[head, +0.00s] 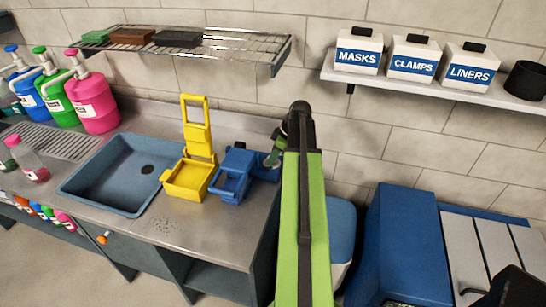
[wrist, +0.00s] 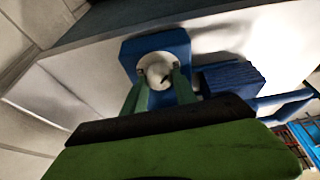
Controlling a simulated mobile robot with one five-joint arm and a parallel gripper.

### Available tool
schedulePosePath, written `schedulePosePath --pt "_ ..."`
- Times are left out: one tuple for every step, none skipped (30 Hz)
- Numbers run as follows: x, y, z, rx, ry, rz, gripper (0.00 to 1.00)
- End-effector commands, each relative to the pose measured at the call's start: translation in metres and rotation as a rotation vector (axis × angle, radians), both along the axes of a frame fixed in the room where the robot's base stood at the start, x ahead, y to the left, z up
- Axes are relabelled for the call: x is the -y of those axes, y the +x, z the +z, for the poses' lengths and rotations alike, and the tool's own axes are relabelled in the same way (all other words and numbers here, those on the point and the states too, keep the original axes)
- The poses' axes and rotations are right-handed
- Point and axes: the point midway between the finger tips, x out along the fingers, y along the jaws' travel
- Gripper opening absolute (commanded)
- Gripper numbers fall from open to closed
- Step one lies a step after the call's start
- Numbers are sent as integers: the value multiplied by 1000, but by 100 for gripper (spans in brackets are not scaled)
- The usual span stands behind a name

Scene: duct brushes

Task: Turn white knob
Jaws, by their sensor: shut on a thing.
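The white knob (wrist: 158,66) is round and sits in a blue housing (wrist: 155,46) in the wrist view. My gripper (wrist: 160,82) has its two green fingers on either side of the knob, shut on it. In the head view, my gripper (head: 275,157) is at the right end of the blue device (head: 235,172) on the counter. My green arm hides part of that area, and the knob does not show there.
A yellow device (head: 188,178) with a raised lid stands left of the blue one, beside the sink (head: 120,175). A wire shelf (head: 240,47) hangs above. A blue cabinet (head: 400,235) stands to the right. Bare counter (head: 190,235) lies in front.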

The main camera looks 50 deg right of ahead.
Motion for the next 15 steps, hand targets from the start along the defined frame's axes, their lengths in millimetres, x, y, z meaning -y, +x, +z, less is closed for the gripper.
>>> schedulePosePath --pt "-3 -1 0 -5 12 4 0" --pt "-2 -2 0 -6 13 4 0" --pt "-2 -2 0 -6 14 3 0" --pt "-2 -2 0 -6 13 2 0" --pt "-2 -2 0 -7 13 1 0" --pt "-1 -2 0 -7 13 0 0" --pt "-1 -2 -1 -7 13 -2 0" --pt "-1 -2 -1 -7 14 -6 0" --pt "-1 -2 -1 -7 14 -10 0" --pt "-1 -2 -1 -7 14 -14 0" --pt "-2 -2 -1 -8 13 -20 0" --pt "-2 -3 -1 -8 14 -28 0" --pt "-2 -3 -1 -8 14 -36 0" --pt "-2 -3 -1 -8 14 -46 0" --pt "-2 -3 -1 -9 14 -63 0"
